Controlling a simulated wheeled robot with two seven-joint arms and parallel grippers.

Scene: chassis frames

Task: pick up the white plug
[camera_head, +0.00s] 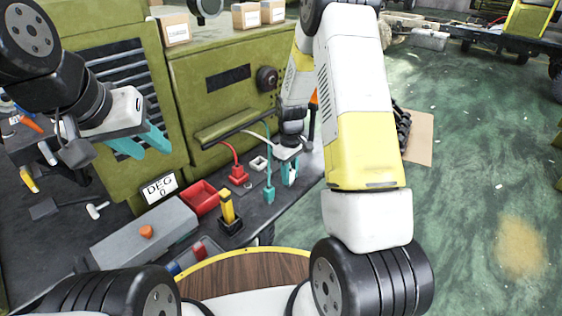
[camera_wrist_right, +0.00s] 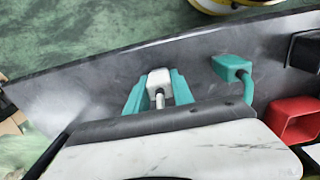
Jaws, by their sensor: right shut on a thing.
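The white plug (camera_wrist_right: 158,80), with a pale cable, sits between the teal fingers of my right gripper (camera_wrist_right: 157,92) in the right wrist view. The fingers are shut on its sides. In the head view my right gripper (camera_head: 290,173) is low over the dark bench, and the plug is mostly hidden by the fingers. I cannot tell whether the plug still touches the bench. My left gripper (camera_head: 141,142) is at the upper left, above the bench, with its teal fingers apart and nothing between them.
A teal plug (camera_head: 269,193) and a red plug (camera_head: 238,175) with cables stand beside my right gripper. A red bin (camera_head: 202,197), a yellow-topped black holder (camera_head: 229,219) and a grey box (camera_head: 145,234) are nearer. The green machine (camera_head: 225,85) stands behind.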

